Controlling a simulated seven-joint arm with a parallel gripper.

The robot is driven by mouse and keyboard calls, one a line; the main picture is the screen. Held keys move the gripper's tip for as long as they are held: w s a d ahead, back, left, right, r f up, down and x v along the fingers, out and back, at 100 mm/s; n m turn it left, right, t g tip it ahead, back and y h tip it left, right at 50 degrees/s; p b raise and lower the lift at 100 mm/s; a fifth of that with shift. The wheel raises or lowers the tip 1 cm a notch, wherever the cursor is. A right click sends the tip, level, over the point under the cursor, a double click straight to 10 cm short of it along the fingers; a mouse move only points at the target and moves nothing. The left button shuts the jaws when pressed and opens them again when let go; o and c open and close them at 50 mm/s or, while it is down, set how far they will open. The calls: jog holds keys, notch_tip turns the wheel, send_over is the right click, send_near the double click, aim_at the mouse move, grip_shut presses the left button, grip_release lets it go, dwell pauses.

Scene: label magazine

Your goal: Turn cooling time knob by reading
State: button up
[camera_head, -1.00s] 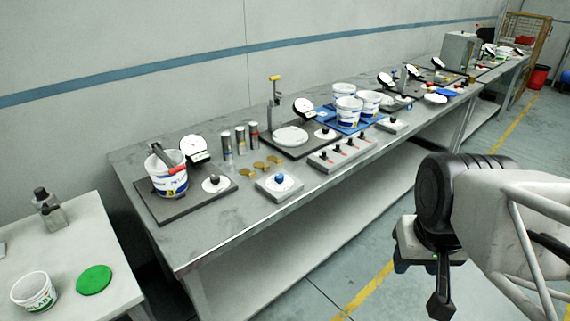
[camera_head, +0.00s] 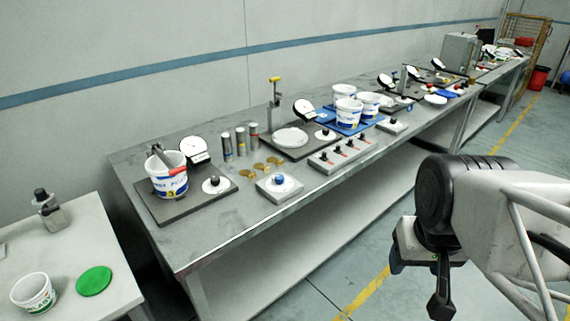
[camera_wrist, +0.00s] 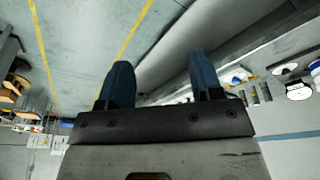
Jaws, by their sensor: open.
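Several knobs stand on the long grey workbench (camera_head: 240,215), and I cannot read which one is for cooling time. A blue knob on a white dial sits on a grey box (camera_head: 279,185) at the front edge. A dark knob on a white dial (camera_head: 215,185) is on the dark plate at left. A box with a row of dark knobs (camera_head: 342,152) stands further right, and a single-knob box (camera_head: 391,125) beyond it. My gripper (camera_wrist: 158,62) is open and empty, fingers apart. In the head view it hangs right of the bench, away from all knobs.
Round gauges (camera_head: 194,149) stand behind the dials, their readings too small to tell. A white bucket (camera_head: 168,180) with a red-ended tool is on the left plate. Metal cylinders (camera_head: 240,141) and brass discs stand between. A side table (camera_head: 70,240) is at left. Floor before the bench is clear.

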jog(key=w+a+r+n, duration=0.2)
jog(key=w+a+n, duration=0.1)
jog(key=w, duration=0.9)
jog(key=n+g, duration=0.3)
jog(key=n, duration=0.7)
send_over(280, 176)
jog(key=f, duration=1.2)
jog(key=shift+s+d+f, duration=0.1)
jog(key=shift+s+d, duration=0.1)
jog(key=shift+s, duration=0.05)
jog(key=shift+w+a+f, duration=0.25)
jog(key=shift+a, duration=0.05)
jog(key=shift+f, duration=0.1)
jog(key=shift+f, duration=3.8)
jog(key=c, duration=0.9)
